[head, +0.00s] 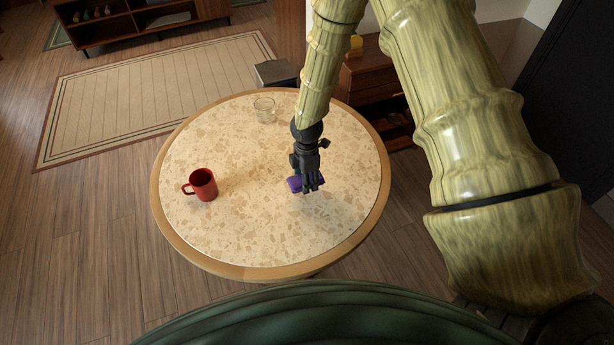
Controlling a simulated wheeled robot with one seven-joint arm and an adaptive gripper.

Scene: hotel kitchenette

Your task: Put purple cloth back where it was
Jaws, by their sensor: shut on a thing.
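The purple cloth (294,184) is a small bunched piece over the round table (250,235), right of the table's middle. My gripper (311,187) is black, points down and is shut on the cloth. The fingers hide part of the cloth. A soft shadow lies on the tabletop below and right of the gripper. I cannot tell whether the cloth touches the table or hangs a little above it.
A red mug (203,185) stands on the left of the table, its handle to the left. A clear glass (264,109) stands near the back edge. The front and right of the tabletop are clear. A striped rug (150,90) lies on the floor behind.

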